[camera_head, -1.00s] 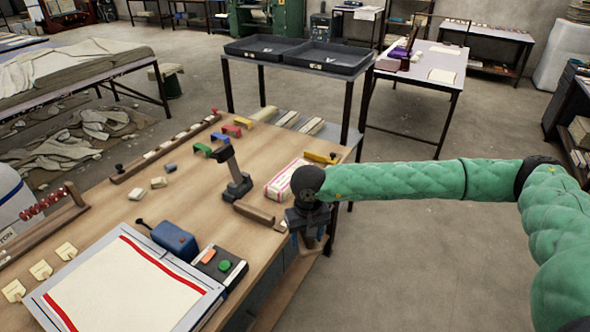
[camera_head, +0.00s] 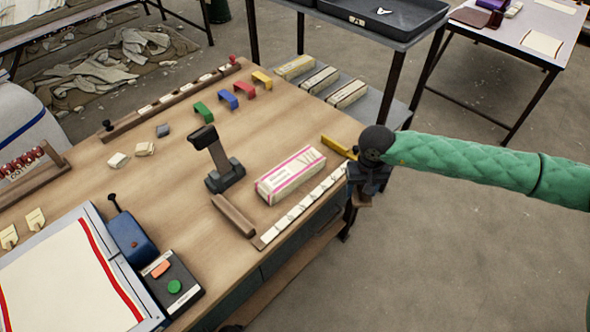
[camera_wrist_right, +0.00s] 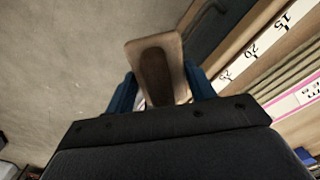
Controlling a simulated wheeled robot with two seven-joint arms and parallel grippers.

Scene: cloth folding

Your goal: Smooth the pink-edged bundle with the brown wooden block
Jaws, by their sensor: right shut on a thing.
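The pink-edged bundle (camera_head: 290,173), a white stack with a pink stripe, lies on the workbench near its right edge. Its pink edge also shows at the right of the right wrist view (camera_wrist_right: 296,98). My right gripper (camera_head: 367,186) is right of the bundle, by the bench's edge and apart from the bundle. In the right wrist view its blue fingers (camera_wrist_right: 161,90) are shut on the brown wooden block (camera_wrist_right: 155,46), which has a darker raised or recessed middle. The block hangs over the floor side of the edge. My left gripper is out of view.
A white numbered scale (camera_head: 301,205) runs along the bench edge beside the bundle. A wooden bar (camera_head: 233,215) and a dark upright tool (camera_head: 222,165) stand left of it. A yellow piece (camera_head: 338,147) lies near my gripper. A lower shelf with boxes (camera_head: 320,80) is behind.

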